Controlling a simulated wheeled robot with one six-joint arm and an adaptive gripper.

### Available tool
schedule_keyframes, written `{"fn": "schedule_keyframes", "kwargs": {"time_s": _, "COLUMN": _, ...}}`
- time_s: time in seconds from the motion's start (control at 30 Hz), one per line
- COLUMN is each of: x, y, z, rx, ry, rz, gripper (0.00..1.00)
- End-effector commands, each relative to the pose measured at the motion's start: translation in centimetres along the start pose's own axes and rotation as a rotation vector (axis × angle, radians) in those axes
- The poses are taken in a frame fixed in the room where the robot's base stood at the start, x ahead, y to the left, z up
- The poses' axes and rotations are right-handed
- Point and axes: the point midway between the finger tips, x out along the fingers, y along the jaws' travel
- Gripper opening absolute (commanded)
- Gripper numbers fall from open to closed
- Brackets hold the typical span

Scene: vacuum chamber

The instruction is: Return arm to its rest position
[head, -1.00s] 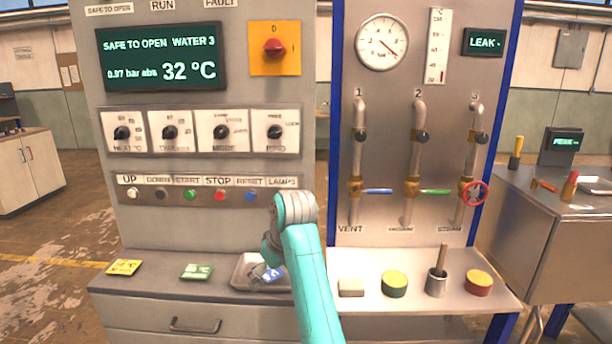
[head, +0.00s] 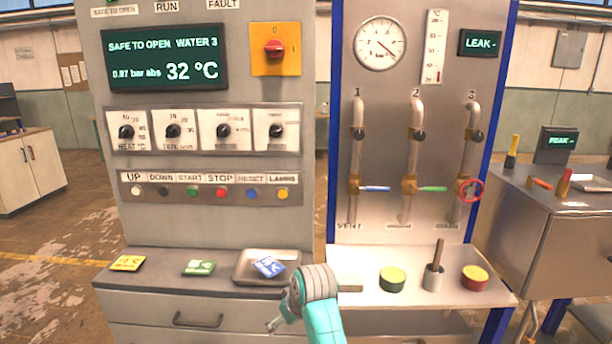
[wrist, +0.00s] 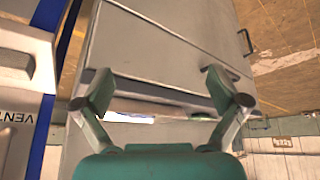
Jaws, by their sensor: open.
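My arm, teal with a grey joint, shows at the bottom middle of the head view. My gripper (head: 272,325) is partly in view there, low in front of the drawers. In the wrist view my gripper (wrist: 160,92) is open, with its two fingers spread apart and nothing between them. Beyond the fingers a grey metal cabinet (wrist: 165,50) shows, tilted in the picture.
The grey control cabinet's ledge holds a metal tray (head: 242,280) with a blue card (head: 268,267), a green card (head: 198,267) and a yellow card (head: 127,263).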

Motion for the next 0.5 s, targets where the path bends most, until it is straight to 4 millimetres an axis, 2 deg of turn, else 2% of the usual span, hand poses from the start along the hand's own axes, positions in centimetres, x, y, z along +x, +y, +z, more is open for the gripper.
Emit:
{"fn": "schedule_keyframes", "kwargs": {"time_s": 0.03, "x": 1.5, "y": 0.1, "z": 2.2, "rx": 0.016, "ry": 0.008, "rz": 0.008, "gripper": 0.97}}
{"fn": "schedule_keyframes", "kwargs": {"time_s": 0.2, "x": 5.1, "y": 0.5, "z": 8.2, "rx": 0.071, "ry": 0.066, "rz": 0.048, "gripper": 0.97}}
{"fn": "schedule_keyframes", "kwargs": {"time_s": 0.3, "x": 6.6, "y": 0.5, "z": 11.8, "rx": 0.099, "ry": 0.101, "rz": 0.073, "gripper": 0.97}}
{"fn": "schedule_keyframes", "kwargs": {"time_s": 0.5, "x": 8.4, "y": 0.2, "z": 19.2, "rx": 0.156, "ry": 0.169, "rz": 0.123, "gripper": 0.97}}
